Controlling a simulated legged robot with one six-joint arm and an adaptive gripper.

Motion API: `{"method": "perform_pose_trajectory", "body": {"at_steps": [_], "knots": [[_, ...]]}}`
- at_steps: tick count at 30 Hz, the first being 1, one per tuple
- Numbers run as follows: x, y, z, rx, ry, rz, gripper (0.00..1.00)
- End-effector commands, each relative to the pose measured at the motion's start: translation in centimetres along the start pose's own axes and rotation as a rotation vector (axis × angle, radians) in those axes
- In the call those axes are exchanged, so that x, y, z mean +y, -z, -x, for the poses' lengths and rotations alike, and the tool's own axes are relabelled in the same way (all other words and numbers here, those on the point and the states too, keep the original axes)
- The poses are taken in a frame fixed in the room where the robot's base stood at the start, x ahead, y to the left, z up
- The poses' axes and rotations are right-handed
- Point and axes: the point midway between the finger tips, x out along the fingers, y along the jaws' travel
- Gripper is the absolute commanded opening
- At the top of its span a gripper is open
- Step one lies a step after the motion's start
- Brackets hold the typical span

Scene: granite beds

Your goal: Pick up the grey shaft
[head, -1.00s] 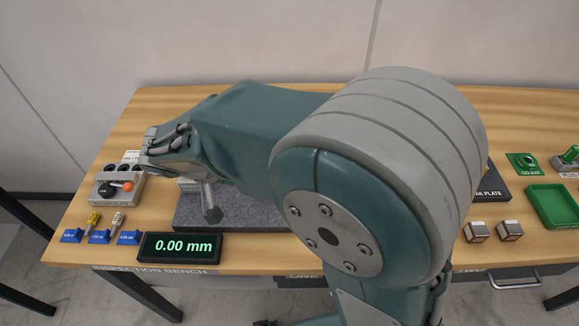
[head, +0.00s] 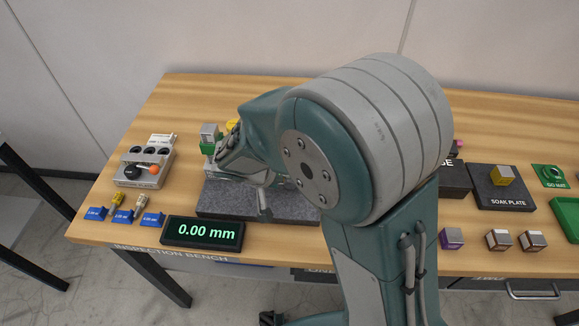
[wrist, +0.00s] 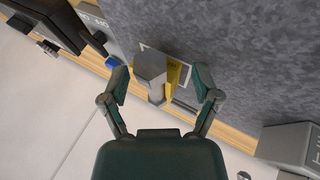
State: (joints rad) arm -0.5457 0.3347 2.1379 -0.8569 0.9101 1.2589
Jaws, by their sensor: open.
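In the wrist view a grey piece (wrist: 151,66) with a blocky end and a rounder part below stands between the two fingers, by a yellow piece (wrist: 174,76). It looks like the grey shaft, but I cannot be sure. My gripper (wrist: 162,83) is open, with a dark green finger on each side of these pieces and a gap on both sides. In the head view my own arm covers most of the gripper and the area under it. A grey block on a green part (head: 208,138) shows just left of the arm.
The dark granite plate (head: 215,201) lies under my arm. A display reading 0.00 mm (head: 203,232) stands at the front edge. A soak plate (head: 505,194) and small blocks are at right.

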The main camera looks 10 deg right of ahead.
Motion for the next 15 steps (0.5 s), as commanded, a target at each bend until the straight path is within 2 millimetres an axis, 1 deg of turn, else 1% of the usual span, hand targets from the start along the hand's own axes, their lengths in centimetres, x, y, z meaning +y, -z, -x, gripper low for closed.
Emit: {"method": "perform_pose_trajectory", "body": {"at_steps": [2, 5, 6, 7, 8, 15], "knots": [[0.12, 0.02, -0.02, 0.000, 0.000, -0.001, 0.80], [0.36, 0.03, -0.11, -0.001, 0.003, -0.002, 0.40], [0.42, 0.03, -0.14, -0.001, 0.003, -0.002, 0.22], [0.44, 0.03, -0.15, -0.001, 0.003, -0.002, 0.09], [0.43, 0.02, -0.16, -0.002, 0.003, -0.002, 0.00], [0.10, 0.00, 0.00, -0.001, -0.001, -0.001, 0.00]]}}
